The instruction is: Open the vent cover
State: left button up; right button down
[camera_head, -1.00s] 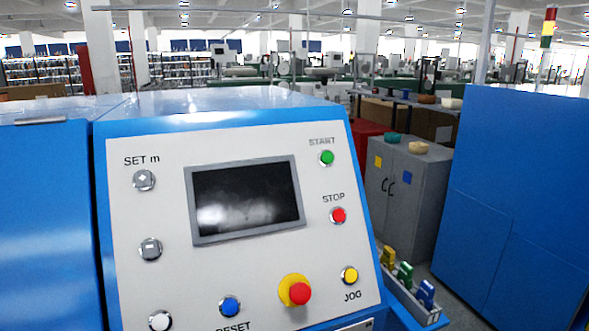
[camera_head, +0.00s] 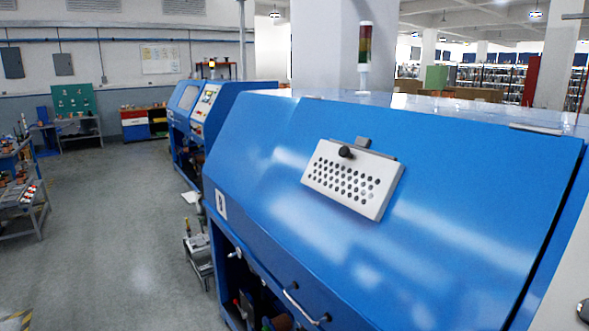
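The vent cover (camera_head: 352,182) is a white plate with rows of round holes on the sloped blue front of the machine (camera_head: 450,190). It lies flat against the panel and looks shut. A black knob (camera_head: 346,152) sits near its top edge, beside a small grey bracket (camera_head: 362,143) above the plate. Neither of my grippers shows in the head view, so whether they are open or shut is hidden.
A metal handle (camera_head: 300,306) is on the machine's lower front, above an open bay. A small cart (camera_head: 198,252) stands left of the machine. Grey floor (camera_head: 120,220) is free further left, with a workbench (camera_head: 22,190) at the far left. A signal tower (camera_head: 365,55) stands behind.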

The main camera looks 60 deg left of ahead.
aim_at(366, 183)
jog(key=u, duration=1.7)
